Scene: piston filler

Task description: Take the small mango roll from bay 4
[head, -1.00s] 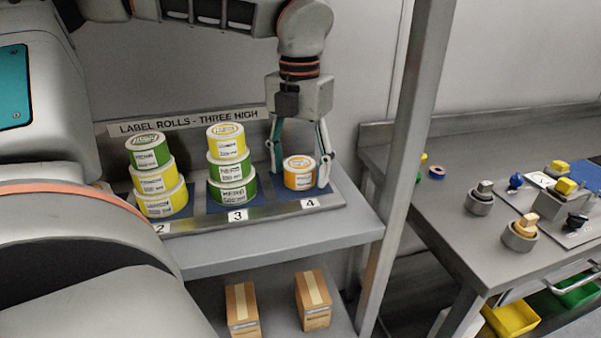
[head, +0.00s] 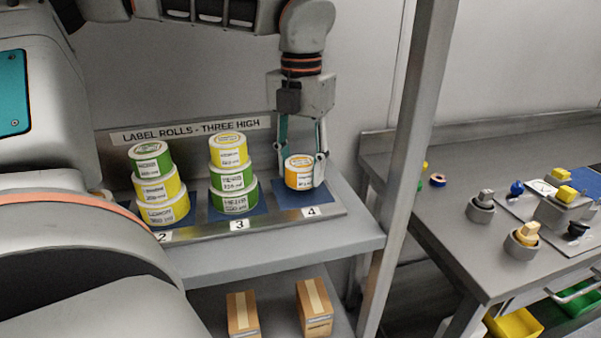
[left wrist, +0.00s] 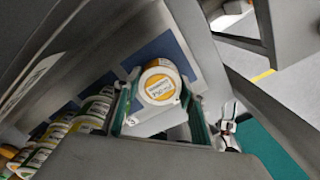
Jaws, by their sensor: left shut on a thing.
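The mango roll is an orange and white label roll (head: 299,172) above the blue mat of bay 4 (head: 290,200) in the head view. My left gripper (head: 304,180) is shut on it from above, a finger at each side, and the roll appears lifted a little off the mat. In the left wrist view the roll (left wrist: 160,85) sits between the two fingers, its printed label facing the camera.
Stacks of label rolls stand in bay 2 (head: 158,187) and bay 3 (head: 231,177), close to the left of the held roll. A grey post (head: 398,150) rises right of the shelf. A workbench (head: 450,240) with fittings lies beyond. Two cartons (head: 314,308) sit below.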

